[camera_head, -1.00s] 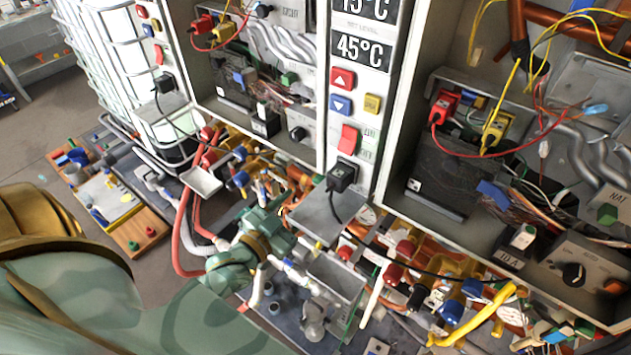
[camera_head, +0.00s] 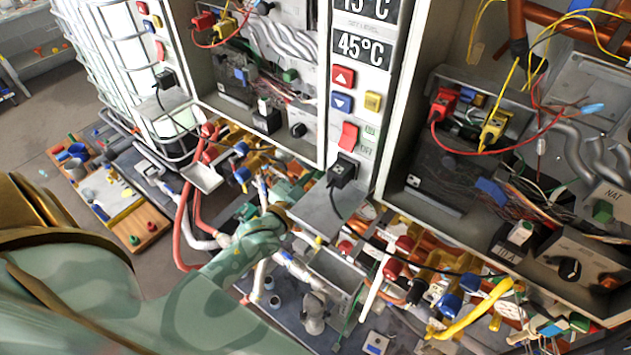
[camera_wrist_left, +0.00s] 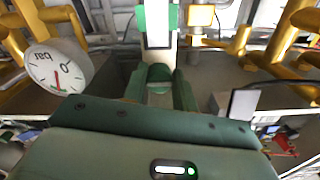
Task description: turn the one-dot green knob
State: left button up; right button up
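My left gripper (camera_head: 297,187) reaches among the pipes below the left heater in the head view, partly hidden by my own wrist. In the left wrist view its two dark green fingers (camera_wrist_left: 158,76) stand apart. A rounded green part (camera_wrist_left: 158,71) shows in line with the gap between them; contact cannot be told. Beyond it is an upright white and green fitting (camera_wrist_left: 157,24). No dot marks can be made out, so I cannot tell which is one-dot. My right gripper is out of view.
A round pressure gauge (camera_wrist_left: 57,68) and yellow pipes (camera_wrist_left: 285,35) crowd the wrist view. A grey open box (camera_head: 333,272) and a yellow handle (camera_head: 475,315) stand near the arm. A loose black cable (camera_head: 343,205) hangs from a plug between the heaters.

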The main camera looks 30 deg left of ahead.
pick_arm(q)
jog(key=shift+r+n+p, duration=0.15)
jog(key=shift+n+p, duration=0.65)
jog(key=shift+n, duration=0.1)
jog(key=shift+d+n+p, duration=0.1)
jog(key=shift+n+p, duration=1.45)
jog(key=shift+n, duration=1.45)
jog(key=o, duration=1)
